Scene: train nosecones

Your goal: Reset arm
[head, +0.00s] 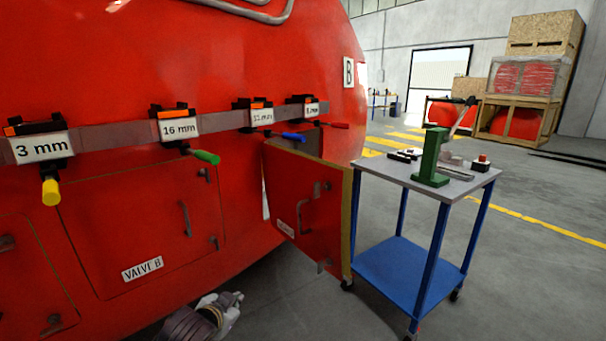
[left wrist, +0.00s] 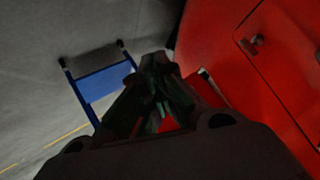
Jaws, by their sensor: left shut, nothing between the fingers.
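My left gripper (head: 231,299) shows at the bottom of the head view, low in front of the red nosecone (head: 250,60). It is shut and empty, below the open hatch door (head: 305,205). In the left wrist view its dark fingers (left wrist: 160,88) come together in the middle, with the blue cart (left wrist: 100,82) to the left and the red nosecone (left wrist: 225,40) to the right. My right gripper is in neither view.
Clamped tools with labels such as 3 mm (head: 41,147) and 16 mm (head: 178,128) hang on a rail across the nosecone. The open door juts out towards the cart (head: 400,270), which carries a green stand (head: 431,160). Floor right of the cart is clear.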

